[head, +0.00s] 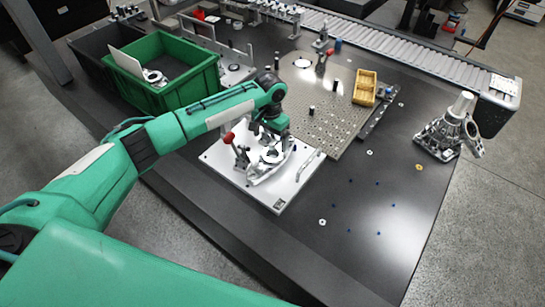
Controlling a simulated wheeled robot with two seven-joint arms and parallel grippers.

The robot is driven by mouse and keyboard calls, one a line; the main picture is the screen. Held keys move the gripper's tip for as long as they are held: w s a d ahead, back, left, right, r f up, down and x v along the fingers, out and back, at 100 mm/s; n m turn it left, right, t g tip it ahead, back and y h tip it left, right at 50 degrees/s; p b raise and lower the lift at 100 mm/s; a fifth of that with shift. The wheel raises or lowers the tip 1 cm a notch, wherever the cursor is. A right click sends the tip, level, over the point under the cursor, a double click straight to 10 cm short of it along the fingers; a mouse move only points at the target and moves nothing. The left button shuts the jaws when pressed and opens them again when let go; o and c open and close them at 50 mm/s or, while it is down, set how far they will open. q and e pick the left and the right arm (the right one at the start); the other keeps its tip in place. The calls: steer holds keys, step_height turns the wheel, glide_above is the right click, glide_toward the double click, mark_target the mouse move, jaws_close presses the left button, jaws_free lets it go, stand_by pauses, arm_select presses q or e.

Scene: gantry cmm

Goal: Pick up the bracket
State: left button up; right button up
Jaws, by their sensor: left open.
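A silver metal part that looks like the bracket (265,170) lies on a white fixture plate (279,201) near the middle of the table. A clamp with a red handle (229,138) stands at its left side. My left gripper (271,147) is open and points down right over the part's upper end. The wrist hides some of the part, and I cannot tell whether the fingers touch it. My right gripper is out of view.
A green bin (163,98) stands at the back left beside a dark bin. A perforated plate (330,125) with pegs and a yellow tray (365,87) lies behind the fixture. A silver casting (450,128) stands at right.

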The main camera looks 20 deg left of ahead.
mark_target(273, 157)
arm_select(q)
steer(key=f, duration=0.5)
steer(key=f+p, duration=0.1)
steer(key=f, duration=0.2)
steer(key=shift+s+d+f, duration=0.1)
steer(key=shift+d+f, duration=0.05)
steer(key=shift+d, duration=0.25)
steer(key=c, duration=1.3)
steer(key=shift+c, duration=0.7)
steer(key=shift+r, duration=0.2)
